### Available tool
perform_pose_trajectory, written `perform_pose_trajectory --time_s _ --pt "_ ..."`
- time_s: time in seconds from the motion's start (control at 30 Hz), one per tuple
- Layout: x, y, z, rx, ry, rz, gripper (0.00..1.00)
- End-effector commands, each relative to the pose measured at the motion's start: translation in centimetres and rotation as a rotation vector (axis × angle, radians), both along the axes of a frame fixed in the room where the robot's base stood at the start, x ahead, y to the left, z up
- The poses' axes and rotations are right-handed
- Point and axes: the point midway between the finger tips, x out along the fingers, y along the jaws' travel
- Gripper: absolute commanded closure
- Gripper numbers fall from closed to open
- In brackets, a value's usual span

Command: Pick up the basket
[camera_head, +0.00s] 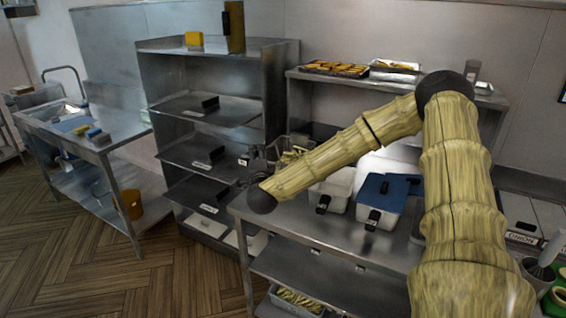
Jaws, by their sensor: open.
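A wire basket (292,153) with pale yellow fries in it is at the back left of the steel counter (322,235), partly hidden by my forearm. My gripper (257,158) is dark and small in the view, just left of the basket and beyond my black wrist joint. Its jaws are open. Whether its fingers touch the basket or stand apart from it, I cannot tell.
A white container (333,190) and a blue-lidded container (381,198) stand on the counter right of the basket. A steel shelf rack (205,150) is behind my gripper. Trays of fried food (335,68) lie on the upper shelf. A side table (85,135) stands left.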

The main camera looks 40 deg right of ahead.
Motion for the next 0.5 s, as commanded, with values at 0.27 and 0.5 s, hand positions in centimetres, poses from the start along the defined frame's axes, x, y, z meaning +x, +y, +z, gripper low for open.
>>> perform_pose_trajectory --time_s 0.27,0.5 --pt "2.5 -2.1 0.7 0.000 0.000 -0.002 0.54" --pt "3.2 -2.6 0.5 0.000 0.000 -0.002 0.54"
